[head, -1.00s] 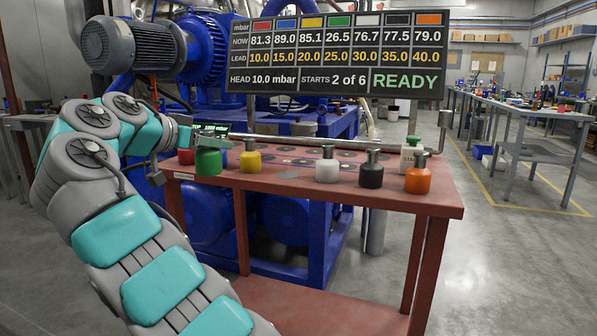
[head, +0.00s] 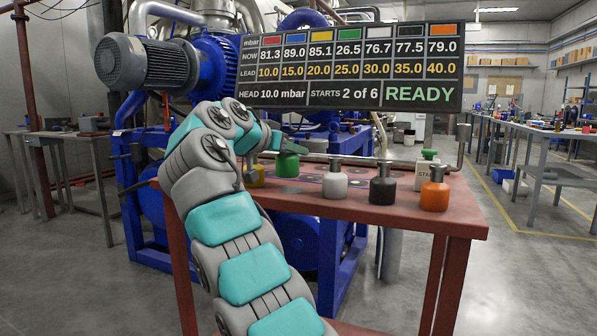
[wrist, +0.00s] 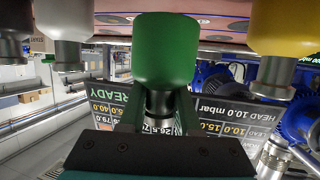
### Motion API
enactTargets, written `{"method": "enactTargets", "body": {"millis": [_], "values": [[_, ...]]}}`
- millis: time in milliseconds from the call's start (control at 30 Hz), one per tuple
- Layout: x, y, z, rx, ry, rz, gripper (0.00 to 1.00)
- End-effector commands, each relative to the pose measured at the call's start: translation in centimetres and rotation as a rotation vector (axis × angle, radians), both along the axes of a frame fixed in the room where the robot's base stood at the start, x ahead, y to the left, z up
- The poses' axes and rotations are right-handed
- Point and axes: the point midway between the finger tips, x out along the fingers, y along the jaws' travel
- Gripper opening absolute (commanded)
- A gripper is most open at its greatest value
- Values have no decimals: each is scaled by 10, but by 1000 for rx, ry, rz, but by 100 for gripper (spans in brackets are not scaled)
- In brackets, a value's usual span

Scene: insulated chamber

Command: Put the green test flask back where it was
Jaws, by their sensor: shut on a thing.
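The green flask (head: 287,166) is upright between the yellow flask (head: 254,176) and the white flask (head: 335,182). My gripper (head: 290,148) is shut on its dark neck. The wrist view, which is upside down, shows the green flask (wrist: 166,50) in the jaws (wrist: 160,118). Its base seems a little above the red table (head: 400,217), but I cannot tell the gap exactly. A bare grey disc (head: 290,190) lies on the table just below it in the head view. My arm hides part of the yellow flask.
The black flask (head: 382,187) and orange flask (head: 434,194) stand to the right of the white one. A small green-topped white container (head: 425,172) marked START stands behind them. A pressure board (head: 350,67) reading READY hangs behind the table.

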Motion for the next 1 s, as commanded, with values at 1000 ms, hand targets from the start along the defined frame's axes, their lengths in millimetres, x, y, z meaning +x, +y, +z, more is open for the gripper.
{"method": "enactTargets", "body": {"millis": [1000], "values": [[8,-12,-39,1,-2,1,0]]}}
